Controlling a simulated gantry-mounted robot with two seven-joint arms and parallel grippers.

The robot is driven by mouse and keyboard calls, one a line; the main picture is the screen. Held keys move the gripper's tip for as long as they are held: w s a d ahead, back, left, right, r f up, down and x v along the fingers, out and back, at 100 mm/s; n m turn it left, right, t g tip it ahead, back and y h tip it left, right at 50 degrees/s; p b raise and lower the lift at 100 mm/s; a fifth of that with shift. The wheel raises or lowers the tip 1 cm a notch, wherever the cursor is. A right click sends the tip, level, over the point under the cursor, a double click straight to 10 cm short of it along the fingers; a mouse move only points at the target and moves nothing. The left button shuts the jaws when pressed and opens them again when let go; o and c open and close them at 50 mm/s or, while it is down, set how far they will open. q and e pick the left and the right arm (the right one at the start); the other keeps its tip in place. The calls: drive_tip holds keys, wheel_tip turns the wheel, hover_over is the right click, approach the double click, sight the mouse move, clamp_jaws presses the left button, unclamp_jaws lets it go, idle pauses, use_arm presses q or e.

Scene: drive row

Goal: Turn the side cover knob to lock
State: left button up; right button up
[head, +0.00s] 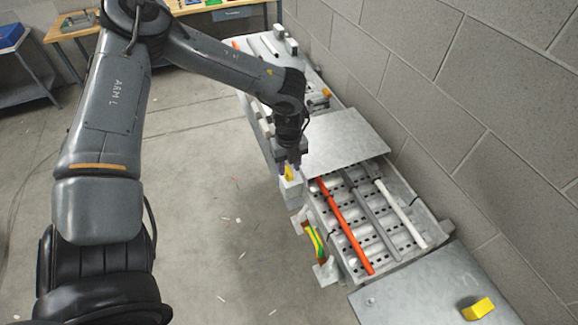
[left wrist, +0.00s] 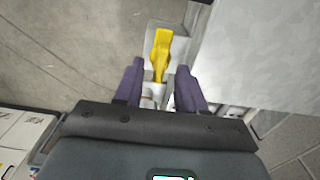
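The yellow knob (head: 289,172) stands on a pale grey box (head: 291,189) at the left side of the drive row, and my left gripper (head: 289,163) is just above it. In the left wrist view the yellow knob (left wrist: 161,50) is a long handle with its narrow end reaching between my two purple fingers. The left gripper (left wrist: 159,67) is open, with a gap between each finger and the knob. The knob is not gripped. My right gripper is not in view.
A metal cover plate (head: 345,140) lies right of the knob. An open roller section (head: 395,238) holds orange, grey and white bars. A second yellow knob (head: 478,308) sits on the near cover (head: 415,293). A block wall (head: 480,120) borders the right; the floor at left is mostly clear.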

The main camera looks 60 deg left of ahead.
use_arm(q)
drive_tip(key=shift+f, duration=0.75)
drive_tip(key=shift+c, duration=0.3)
clamp_jaws()
